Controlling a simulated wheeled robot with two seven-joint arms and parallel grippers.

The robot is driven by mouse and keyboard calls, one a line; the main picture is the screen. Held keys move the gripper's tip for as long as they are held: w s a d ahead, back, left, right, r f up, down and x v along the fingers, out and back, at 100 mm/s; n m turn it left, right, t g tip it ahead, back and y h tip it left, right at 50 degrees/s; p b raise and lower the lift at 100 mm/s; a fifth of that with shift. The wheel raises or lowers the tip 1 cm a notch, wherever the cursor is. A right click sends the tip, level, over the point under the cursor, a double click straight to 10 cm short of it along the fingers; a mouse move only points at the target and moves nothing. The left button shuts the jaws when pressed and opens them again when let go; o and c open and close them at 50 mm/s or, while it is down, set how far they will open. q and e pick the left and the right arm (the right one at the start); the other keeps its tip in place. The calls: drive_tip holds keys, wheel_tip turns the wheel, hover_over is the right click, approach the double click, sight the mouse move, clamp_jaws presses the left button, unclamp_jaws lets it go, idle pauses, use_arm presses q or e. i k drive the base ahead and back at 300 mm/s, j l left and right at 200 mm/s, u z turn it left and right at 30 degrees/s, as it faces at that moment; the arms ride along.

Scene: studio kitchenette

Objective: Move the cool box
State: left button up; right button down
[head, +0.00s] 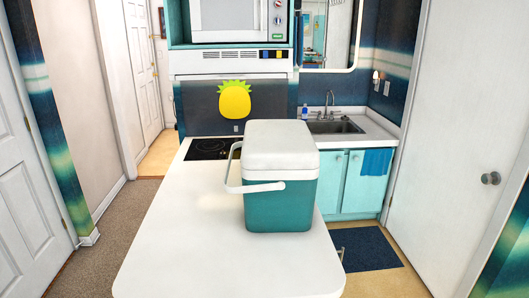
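The cool box (278,207) stands upright on the white counter (180,250), near its right edge. It has a teal body, a closed white lid (280,146) and a white carry handle (250,188) that hangs at its left front side. Neither of my grippers shows in the head view, and nothing is seen touching the cool box.
A black cooktop (208,149) lies behind the cool box at the counter's far end. The counter is clear to the left and front. A sink (335,127) is at the back right. A dark mat (368,249) lies on the floor at right. White doors flank both sides.

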sight(290, 208)
drive_tip(key=i+l+u, duration=0.1)
drive_tip(key=l, duration=0.4)
drive_tip(key=i+l+u, duration=0.1)
drive_tip(key=l, duration=0.4)
drive_tip(key=i+l+u, duration=0.1)
drive_tip(key=l, duration=0.4)
drive_tip(key=i+l+u, duration=0.1)
drive_tip(key=l, duration=0.45)
drive_tip(key=i+l+u, duration=0.15)
drive_tip(key=l, duration=0.25)
drive_tip(key=i+l+u, duration=0.1)
drive_tip(key=i+l, duration=0.15)
drive_tip(key=l, duration=0.15)
drive_tip(key=i+l+u, duration=0.1)
drive_tip(key=i, duration=0.25)
drive_tip(key=l, duration=0.1)
